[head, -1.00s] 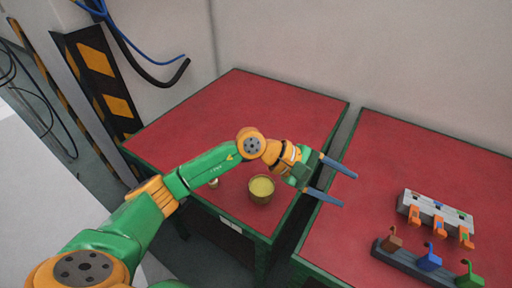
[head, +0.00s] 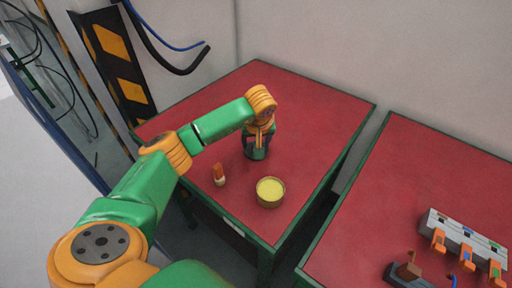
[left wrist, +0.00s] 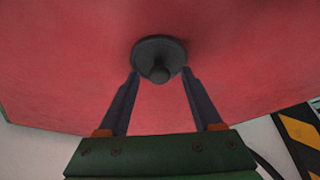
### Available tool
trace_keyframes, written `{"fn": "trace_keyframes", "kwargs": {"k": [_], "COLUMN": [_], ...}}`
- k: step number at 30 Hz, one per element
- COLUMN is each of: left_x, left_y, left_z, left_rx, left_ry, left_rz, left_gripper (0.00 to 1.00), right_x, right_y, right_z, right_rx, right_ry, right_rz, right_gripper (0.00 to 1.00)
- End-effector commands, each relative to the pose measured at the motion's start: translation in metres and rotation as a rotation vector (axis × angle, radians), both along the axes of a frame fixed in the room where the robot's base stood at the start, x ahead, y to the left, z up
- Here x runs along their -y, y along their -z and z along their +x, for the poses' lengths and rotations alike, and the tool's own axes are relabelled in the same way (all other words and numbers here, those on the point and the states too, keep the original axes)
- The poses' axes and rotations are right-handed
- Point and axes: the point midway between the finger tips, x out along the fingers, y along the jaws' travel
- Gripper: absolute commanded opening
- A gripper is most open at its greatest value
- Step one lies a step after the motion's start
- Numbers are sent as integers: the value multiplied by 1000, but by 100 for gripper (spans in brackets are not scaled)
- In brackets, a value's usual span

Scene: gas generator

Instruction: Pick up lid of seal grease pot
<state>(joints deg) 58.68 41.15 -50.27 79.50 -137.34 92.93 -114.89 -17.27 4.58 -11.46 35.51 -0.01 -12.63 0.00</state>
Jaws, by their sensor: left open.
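The lid (left wrist: 158,50) is a dark grey disc with a round knob, lying on the red table top in the left wrist view. In the head view the lid (head: 256,154) shows only partly, below my left gripper (head: 258,143). My left gripper (left wrist: 160,74) is open and points down at the lid. Its two fingertips are on either side of the knob in the wrist view, near the lid's edge; I cannot tell whether they touch it. The seal grease pot (head: 270,192) stands uncovered, with yellow grease inside, near the table's front corner. My right gripper is not in view.
A small brush with an orange handle (head: 219,174) stands left of the pot. A second red table (head: 400,185), across a gap, holds a grey rack (head: 462,238) with orange parts and a dark holder (head: 408,272). The first table's back is clear.

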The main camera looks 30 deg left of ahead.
Motion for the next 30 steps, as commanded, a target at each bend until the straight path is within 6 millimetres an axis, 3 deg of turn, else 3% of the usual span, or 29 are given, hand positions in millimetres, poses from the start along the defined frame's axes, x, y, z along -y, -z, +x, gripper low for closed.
{"fn": "trace_keyframes", "kwargs": {"k": [1, 7, 23, 26, 30], "left_x": [0, 0, 0, 0, 3], "left_y": [0, 0, -2, -11, -40], "left_z": [0, 0, 0, 1, -5], "left_rx": [0, 1, 2, 4, 8], "left_ry": [0, 0, 0, 0, 4], "left_rz": [0, -1, -1, 0, -1], "left_gripper": [53, 0, 0, 0, 0], "right_x": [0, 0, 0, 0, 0], "right_y": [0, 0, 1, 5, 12], "right_z": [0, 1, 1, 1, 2], "right_rx": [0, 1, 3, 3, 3], "right_ry": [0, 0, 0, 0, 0], "right_rz": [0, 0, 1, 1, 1], "right_gripper": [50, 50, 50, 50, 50]}}
